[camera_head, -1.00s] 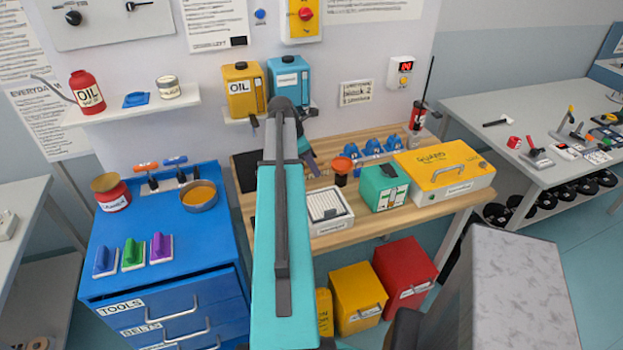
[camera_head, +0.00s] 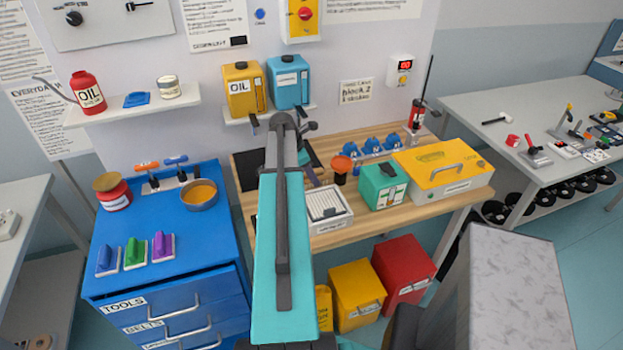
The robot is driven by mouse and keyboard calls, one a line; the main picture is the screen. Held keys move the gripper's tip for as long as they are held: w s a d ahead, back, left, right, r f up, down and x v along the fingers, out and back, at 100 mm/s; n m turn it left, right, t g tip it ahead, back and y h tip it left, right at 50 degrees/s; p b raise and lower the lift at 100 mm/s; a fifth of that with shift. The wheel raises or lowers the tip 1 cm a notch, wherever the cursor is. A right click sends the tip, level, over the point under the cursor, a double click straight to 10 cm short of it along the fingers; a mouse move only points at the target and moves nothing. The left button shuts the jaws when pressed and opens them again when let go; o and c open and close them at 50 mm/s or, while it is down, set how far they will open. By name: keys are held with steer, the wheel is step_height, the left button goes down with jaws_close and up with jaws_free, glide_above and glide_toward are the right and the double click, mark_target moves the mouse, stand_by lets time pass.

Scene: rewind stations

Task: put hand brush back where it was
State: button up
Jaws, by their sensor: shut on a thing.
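My teal and grey arm runs up the middle of the view and covers much of what lies behind it. My gripper (camera_head: 311,154) shows only partly, as dark pieces just right of the arm's far end, above the wooden bench. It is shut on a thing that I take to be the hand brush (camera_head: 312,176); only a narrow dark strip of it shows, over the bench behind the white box. Its bristles and the fingertips cannot be made out. The wooden bench (camera_head: 345,232) has a dark mat (camera_head: 246,163) at its back left, partly behind my arm.
On the bench stand a white slatted box (camera_head: 327,207), an orange-topped cup (camera_head: 341,167), a green box (camera_head: 383,186) and a yellow case (camera_head: 443,172). A blue cabinet (camera_head: 200,238) at left bears blue, green and purple handled blocks. Canisters (camera_head: 288,82) sit on a shelf above.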

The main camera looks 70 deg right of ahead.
steer(key=shift+f, duration=1.1)
steer(key=shift+f, duration=0.1)
steer(key=o, duration=1)
steer(key=shift+r, duration=0.2)
steer(key=shift+b+v, duration=1.4)
steer(key=shift+v, duration=4.5)
steer(key=shift+a, duration=0.1)
